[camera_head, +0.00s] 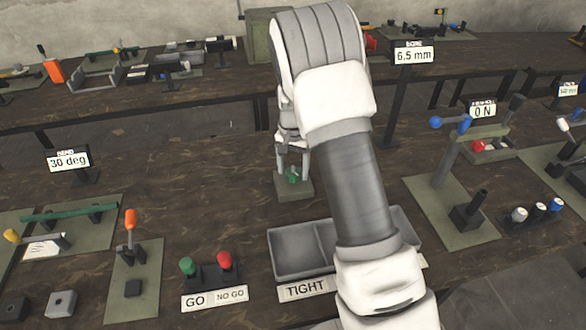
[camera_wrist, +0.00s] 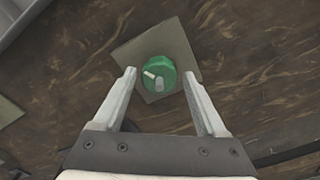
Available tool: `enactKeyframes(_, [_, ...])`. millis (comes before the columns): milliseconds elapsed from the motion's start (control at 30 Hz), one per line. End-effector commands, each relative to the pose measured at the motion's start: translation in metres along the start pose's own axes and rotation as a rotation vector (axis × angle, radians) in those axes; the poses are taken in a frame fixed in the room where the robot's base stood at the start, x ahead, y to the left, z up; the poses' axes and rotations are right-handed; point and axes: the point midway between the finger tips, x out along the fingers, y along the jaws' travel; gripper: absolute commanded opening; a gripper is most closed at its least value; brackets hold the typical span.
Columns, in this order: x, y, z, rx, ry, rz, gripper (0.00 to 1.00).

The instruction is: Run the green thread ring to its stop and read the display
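The green thread ring (camera_wrist: 159,74) sits on a square grey-green base plate (camera_wrist: 131,52) in the wrist view, with a pale mark and a grey stub on its top. In the head view the ring (camera_head: 292,175) shows at the end of my arm, above its plate (camera_head: 293,190). My gripper (camera_wrist: 160,72) is open, its two fingers apart on either side of the ring; I see gaps between the fingers and the ring. In the head view my gripper (camera_head: 292,165) points down over the ring. Displays read 30 deg (camera_head: 69,161), 6.5 mm (camera_head: 413,55) and 0 N (camera_head: 482,111).
A grey tray (camera_head: 272,262) with a TIGHT label (camera_head: 306,289) stands in front of the plate, partly behind my arm. GO and NO GO labels (camera_head: 214,299) lie below a green knob (camera_head: 187,265) and a red knob (camera_head: 224,260). A lever press (camera_head: 450,160) stands at right.

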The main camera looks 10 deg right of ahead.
Motion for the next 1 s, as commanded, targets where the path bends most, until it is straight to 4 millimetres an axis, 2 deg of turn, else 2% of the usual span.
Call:
enactKeyframes(333, [0.0,0.0,0.001,0.0,-0.002,0.001,0.84])
enactKeyframes(467, [-0.01,0.0,0.0,-0.001,-0.001,0.0,0.84])
enactKeyframes(567, [-0.028,0.0,0.0,-0.001,0.001,-0.001,0.84])
enactKeyframes(1000, [-0.134,0.0,0.0,0.0,0.002,-0.002,0.84])
